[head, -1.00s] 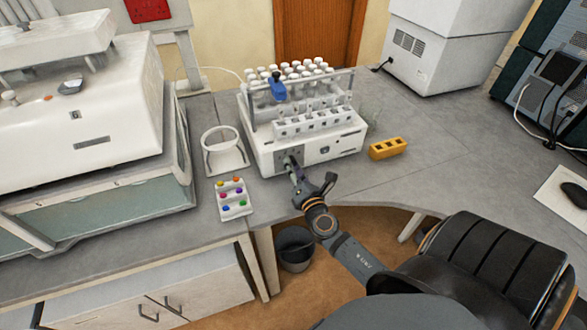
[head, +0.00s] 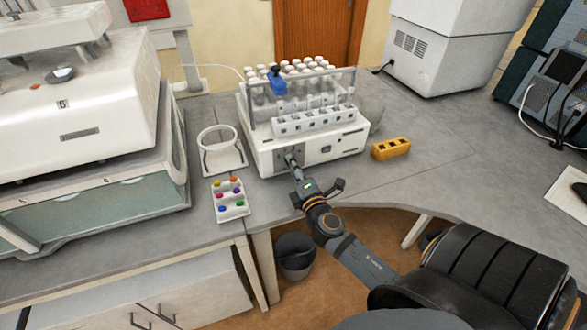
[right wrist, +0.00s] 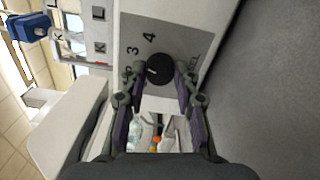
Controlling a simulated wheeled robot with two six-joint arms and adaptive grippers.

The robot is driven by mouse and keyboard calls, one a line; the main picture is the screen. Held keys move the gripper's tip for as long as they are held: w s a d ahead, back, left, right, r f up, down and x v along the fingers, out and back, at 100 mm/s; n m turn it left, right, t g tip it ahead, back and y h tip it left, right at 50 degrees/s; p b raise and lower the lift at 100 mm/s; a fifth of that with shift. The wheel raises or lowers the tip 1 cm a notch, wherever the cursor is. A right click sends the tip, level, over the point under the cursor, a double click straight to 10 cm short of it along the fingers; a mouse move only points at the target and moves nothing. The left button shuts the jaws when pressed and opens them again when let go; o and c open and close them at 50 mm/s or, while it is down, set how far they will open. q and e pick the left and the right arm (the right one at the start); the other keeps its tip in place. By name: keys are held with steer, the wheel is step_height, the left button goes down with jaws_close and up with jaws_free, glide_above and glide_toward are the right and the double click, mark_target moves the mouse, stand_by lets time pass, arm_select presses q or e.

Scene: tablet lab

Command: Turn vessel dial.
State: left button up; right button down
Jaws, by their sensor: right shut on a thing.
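The vessel station (head: 312,148) is a white unit with glass tubes above it, on the grey bench. Its dial (right wrist: 158,68) is a round black knob on a grey panel marked with numbers such as 3 and 4, seen in the right wrist view. My right gripper (right wrist: 160,73) is shut on the dial, one finger on each side. In the head view the right gripper (head: 291,160) reaches the lower left of the unit's front, and its fingers hide the dial there. My left gripper is not in view.
A tray of coloured pieces (head: 230,213) and a white round-rimmed stand (head: 240,166) are left of my right arm. A yellow block (head: 391,148) lies to the right. A black chair (head: 475,270) and a bin (head: 295,262) are in front of the bench.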

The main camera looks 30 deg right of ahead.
steer(key=shift+f, duration=0.1)
stand_by(0.3)
steer(key=c, duration=1)
jaws_free()
steer(key=v, duration=1.2)
